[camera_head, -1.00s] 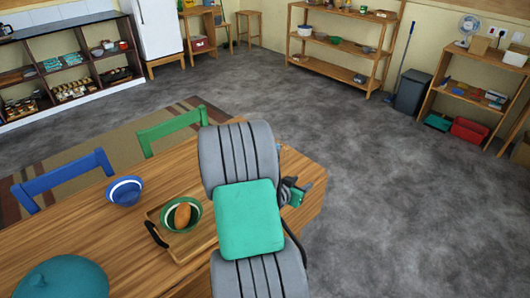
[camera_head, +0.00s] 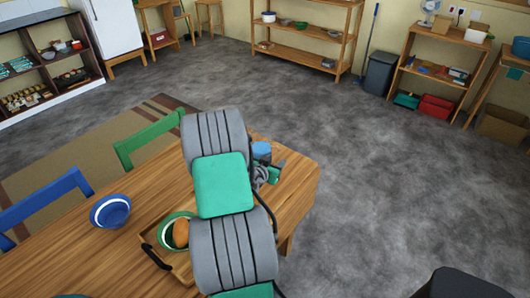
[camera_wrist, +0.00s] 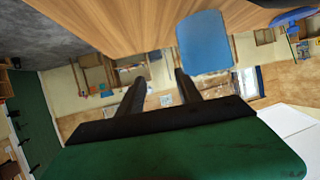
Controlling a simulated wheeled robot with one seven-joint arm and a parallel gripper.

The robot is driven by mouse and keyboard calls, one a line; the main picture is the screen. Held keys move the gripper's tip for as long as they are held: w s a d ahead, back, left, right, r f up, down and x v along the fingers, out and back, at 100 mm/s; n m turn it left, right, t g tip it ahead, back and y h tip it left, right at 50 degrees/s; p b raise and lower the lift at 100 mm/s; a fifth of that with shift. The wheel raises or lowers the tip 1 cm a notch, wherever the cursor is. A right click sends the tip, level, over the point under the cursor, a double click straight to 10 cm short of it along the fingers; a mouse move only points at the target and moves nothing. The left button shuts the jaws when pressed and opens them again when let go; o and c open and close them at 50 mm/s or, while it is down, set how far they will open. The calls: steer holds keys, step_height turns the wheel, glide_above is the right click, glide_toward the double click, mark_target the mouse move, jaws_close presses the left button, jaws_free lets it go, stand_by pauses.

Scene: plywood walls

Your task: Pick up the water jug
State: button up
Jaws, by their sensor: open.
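A blue object that looks like the water jug (camera_head: 262,151) stands near the table's far right end in the head view, partly hidden behind my arm. It also shows in the wrist view (camera_wrist: 205,42), where the picture is upside down and the table is at the top. My gripper (camera_head: 268,172) is just in front of it in the head view, partly hidden by my arm. In the wrist view my gripper's (camera_wrist: 160,76) two dark fingers are apart with nothing between them. The blue object is beyond the fingertips and off to the right.
The wooden table (camera_head: 75,255) holds a blue bowl (camera_head: 110,211) and a tray (camera_head: 152,246) with a green bowl (camera_head: 168,231) holding a brown item. A green chair (camera_head: 150,140) and a blue chair (camera_head: 45,200) stand along the far side. The floor to the right is open.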

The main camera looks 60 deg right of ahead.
steer(key=shift+d+f, duration=0.2)
steer(key=shift+d, duration=0.4)
steer(key=shift+c, duration=0.4)
jaws_close()
stand_by(0.4)
steer(key=shift+r, duration=0.1)
